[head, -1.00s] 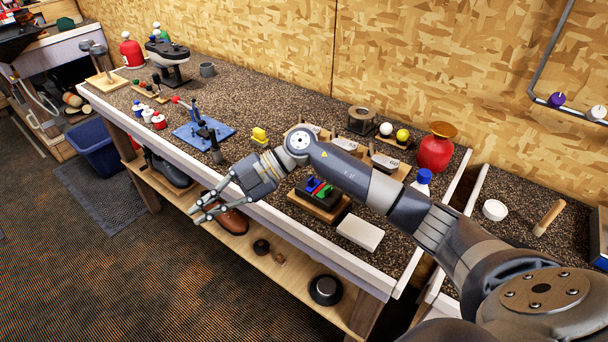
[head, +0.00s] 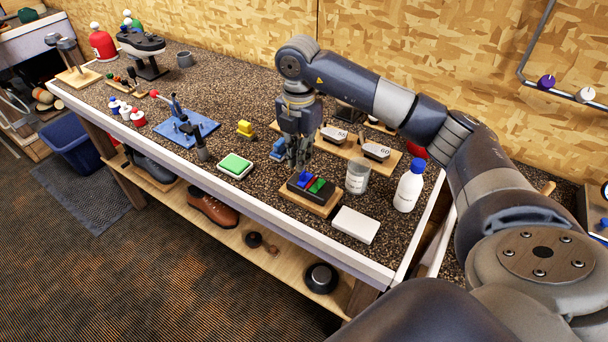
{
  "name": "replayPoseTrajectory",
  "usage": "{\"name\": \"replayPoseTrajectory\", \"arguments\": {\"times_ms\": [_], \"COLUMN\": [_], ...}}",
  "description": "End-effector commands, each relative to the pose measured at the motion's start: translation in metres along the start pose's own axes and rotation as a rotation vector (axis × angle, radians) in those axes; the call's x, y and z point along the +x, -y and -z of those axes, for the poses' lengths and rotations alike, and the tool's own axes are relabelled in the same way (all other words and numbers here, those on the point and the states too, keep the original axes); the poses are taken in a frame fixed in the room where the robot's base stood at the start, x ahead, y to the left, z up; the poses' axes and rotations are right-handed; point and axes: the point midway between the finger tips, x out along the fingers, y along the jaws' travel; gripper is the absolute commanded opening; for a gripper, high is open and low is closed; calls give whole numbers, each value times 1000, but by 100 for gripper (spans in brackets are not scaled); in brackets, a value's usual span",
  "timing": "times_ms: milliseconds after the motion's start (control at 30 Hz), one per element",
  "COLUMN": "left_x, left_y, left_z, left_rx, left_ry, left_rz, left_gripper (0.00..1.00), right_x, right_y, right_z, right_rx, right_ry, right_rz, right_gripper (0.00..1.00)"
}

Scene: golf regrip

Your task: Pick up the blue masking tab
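A black holder (head: 325,197) on a wooden base stands near the bench's front edge. A small blue tab (head: 303,178) lies in its left part and a green tab (head: 317,185) in its right part. My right gripper (head: 298,164) points down just above and behind the blue tab, and looks apart from it. Its fingers overlap in this view, so their opening is unclear; I see nothing held. My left gripper is out of view.
A blue-topped item (head: 278,149) lies left of my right gripper, with a green pad (head: 235,165) farther left. A white block (head: 355,225), a clear cup (head: 357,177) and a blue-capped bottle (head: 409,187) stand to the right. Club heads (head: 375,152) sit on a wooden rack behind.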

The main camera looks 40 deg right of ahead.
Motion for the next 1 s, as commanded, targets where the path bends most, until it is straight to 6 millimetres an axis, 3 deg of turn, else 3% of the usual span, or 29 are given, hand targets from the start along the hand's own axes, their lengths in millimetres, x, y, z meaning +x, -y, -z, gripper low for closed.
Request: {"name": "replayPoseTrajectory", "arguments": {"times_ms": [267, 433, 667, 733, 1000], "left_x": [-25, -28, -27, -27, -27], "left_y": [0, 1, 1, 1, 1], "left_z": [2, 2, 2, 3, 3], "left_rx": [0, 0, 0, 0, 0], "left_ry": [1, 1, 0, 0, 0], "left_rz": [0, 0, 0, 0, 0], "left_gripper": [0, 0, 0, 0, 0], "right_x": [30, 50, 54, 54, 53], "right_y": [3, 2, 1, 1, 1], "right_z": [2, 2, 2, 2, 2], "right_rx": [0, -1, -1, -1, -1], "right_ry": [-2, -1, -1, -1, -1], "right_rz": [4, 1, -1, -1, -1], "right_gripper": [8, 8, 8, 0, 0]}}
